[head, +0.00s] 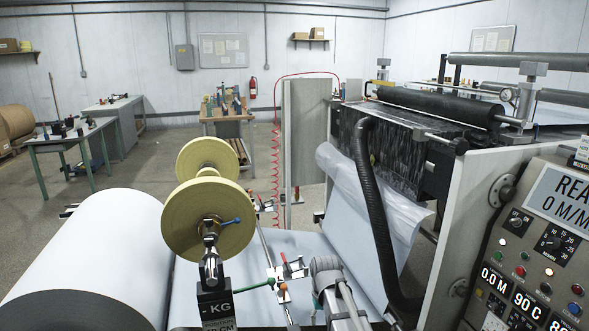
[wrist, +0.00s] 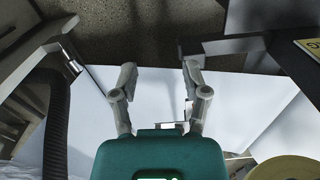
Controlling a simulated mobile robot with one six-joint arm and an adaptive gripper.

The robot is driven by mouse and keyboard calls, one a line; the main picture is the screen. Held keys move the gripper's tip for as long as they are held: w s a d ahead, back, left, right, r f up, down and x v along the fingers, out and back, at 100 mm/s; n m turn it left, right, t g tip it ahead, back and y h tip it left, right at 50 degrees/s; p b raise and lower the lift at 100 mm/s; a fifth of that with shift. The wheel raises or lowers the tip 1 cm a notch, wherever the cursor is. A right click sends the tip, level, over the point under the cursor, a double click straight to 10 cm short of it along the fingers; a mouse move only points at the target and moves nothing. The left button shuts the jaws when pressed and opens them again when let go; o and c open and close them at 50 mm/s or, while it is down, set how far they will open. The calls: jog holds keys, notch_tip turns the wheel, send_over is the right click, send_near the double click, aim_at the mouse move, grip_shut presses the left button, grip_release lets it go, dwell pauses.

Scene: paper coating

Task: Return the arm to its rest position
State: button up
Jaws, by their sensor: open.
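My gripper (wrist: 158,77) shows in the wrist view, with a teal body and two grey fingers spread apart. Nothing is between the fingertips. White paper (wrist: 235,98) lies behind the fingers, with dark floor beyond it. In the head view a grey jointed part with cables stands at the bottom centre, over the paper web (head: 235,285); it looks like part of my arm. The fingers cannot be made out there.
A large white paper roll (head: 95,250) lies at left, beside yellow discs (head: 205,215) on a shaft. The coating machine's side plate (head: 470,200), black hose (head: 372,200) and control panel (head: 535,265) stand at right. The hose (wrist: 57,125) also borders the wrist view's left. Open floor (head: 120,180) lies behind.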

jog(key=s+d+f+m+b, duration=0.2)
jog(key=s+d+f+b, duration=0.75)
jog(key=s, duration=0.35)
notch_tip(320, 180, up, 21)
jog(key=p, duration=2.2)
jog(key=shift+s+a+p, duration=0.15)
jog(key=shift+a+p, duration=0.15)
jog(key=shift+a, duration=0.05)
